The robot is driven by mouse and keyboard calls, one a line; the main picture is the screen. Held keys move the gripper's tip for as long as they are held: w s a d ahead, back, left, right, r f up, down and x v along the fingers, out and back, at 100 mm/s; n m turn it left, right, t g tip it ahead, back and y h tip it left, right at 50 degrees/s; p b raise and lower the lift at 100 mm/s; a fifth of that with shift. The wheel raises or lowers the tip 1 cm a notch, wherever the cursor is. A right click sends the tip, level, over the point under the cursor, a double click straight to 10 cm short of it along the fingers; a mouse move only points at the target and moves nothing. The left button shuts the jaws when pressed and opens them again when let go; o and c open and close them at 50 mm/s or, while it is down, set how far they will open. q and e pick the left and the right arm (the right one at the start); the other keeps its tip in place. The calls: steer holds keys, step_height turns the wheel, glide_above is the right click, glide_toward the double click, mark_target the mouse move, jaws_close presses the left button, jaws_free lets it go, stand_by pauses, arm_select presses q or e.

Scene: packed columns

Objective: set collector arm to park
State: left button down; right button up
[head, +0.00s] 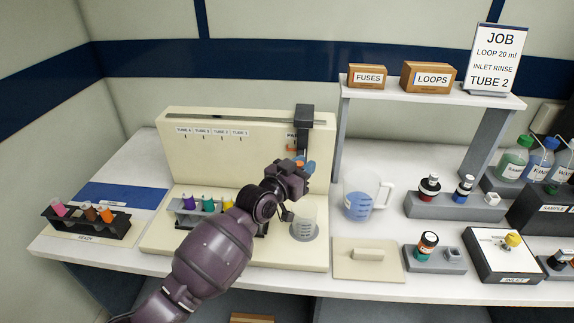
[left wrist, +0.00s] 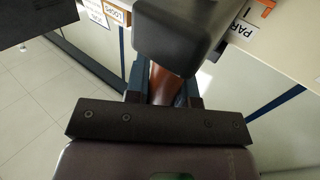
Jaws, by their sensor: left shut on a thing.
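The cream fraction collector (head: 215,150) has a slotted rail along its top and tube labels on its face. Its dark collector arm (head: 304,118) is at the right end of the rail, beside the partly hidden PARK label (head: 290,136). In the left wrist view the dark block of the arm (left wrist: 178,35) covers much of the upper middle, with the PARK label (left wrist: 238,31) to its right. My left gripper (head: 305,165) is at the lower end of the arm, shut on it. My right gripper is not in view.
A rack of colour-capped tubes (head: 187,219) and a beaker (head: 303,218) stand on the collector's base. A blue-filled jug (head: 361,203) is close on the right, with a shelf (head: 432,91) above. Another tube rack (head: 92,228) stands at left.

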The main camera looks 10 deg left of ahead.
arm_select(q)
steer(key=shift+d+r, duration=0.1)
steer(key=shift+d, duration=1.05)
steer(key=c, duration=1.4)
jaws_free()
steer(key=o, duration=0.4)
steer(key=shift+w+d, duration=0.1)
steer(key=shift+d, duration=0.15)
steer(key=shift+o, duration=0.2)
steer(key=shift+a, duration=0.1)
steer(key=shift+a, duration=0.15)
steer(key=v, duration=1)
steer(key=shift+s, duration=0.35)
steer(key=shift+a, duration=0.15)
